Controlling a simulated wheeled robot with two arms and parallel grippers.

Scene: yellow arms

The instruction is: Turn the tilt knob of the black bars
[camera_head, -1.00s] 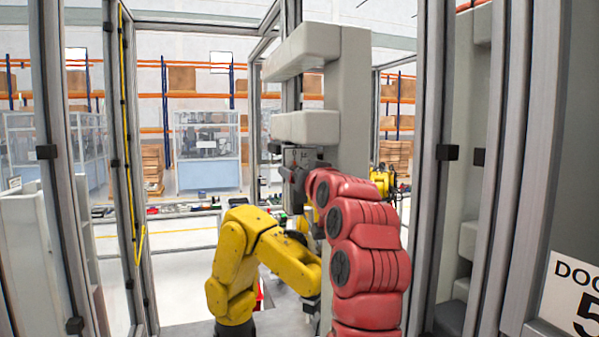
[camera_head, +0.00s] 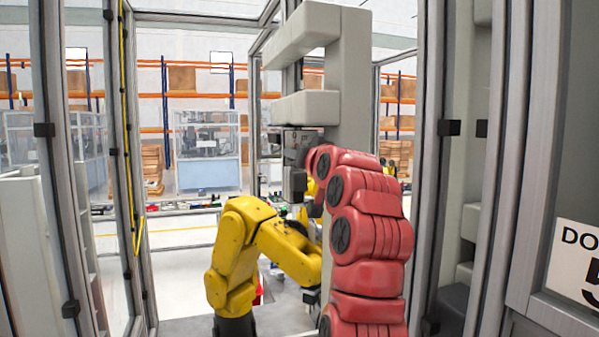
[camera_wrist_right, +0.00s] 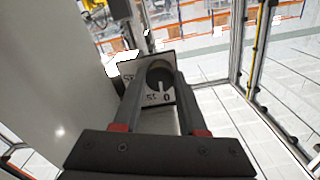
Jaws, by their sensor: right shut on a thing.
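The knob (camera_wrist_right: 158,76) is a dark round dial with a pale pointer line. It sits on a plate (camera_wrist_right: 154,98) marked with numbers, among them 0 and 15. In the right wrist view the pointer line points toward the lower edge of the plate, near the 0. My right gripper (camera_wrist_right: 156,72) has its two fingers on either side of the knob and is shut on it. In the head view my red right arm reaches up to the grey post, with its gripper (camera_head: 294,184) partly hidden by the wrist. I cannot make out the black bars. My left gripper is not in view.
A grey post (camera_head: 347,90) with thick projecting blocks (camera_head: 304,107) stands by my right wrist. A yellow robot arm (camera_head: 240,250) stands close on the left. Metal frame uprights (camera_head: 430,170) and glass panels flank both sides. A door sign (camera_head: 572,265) is at right.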

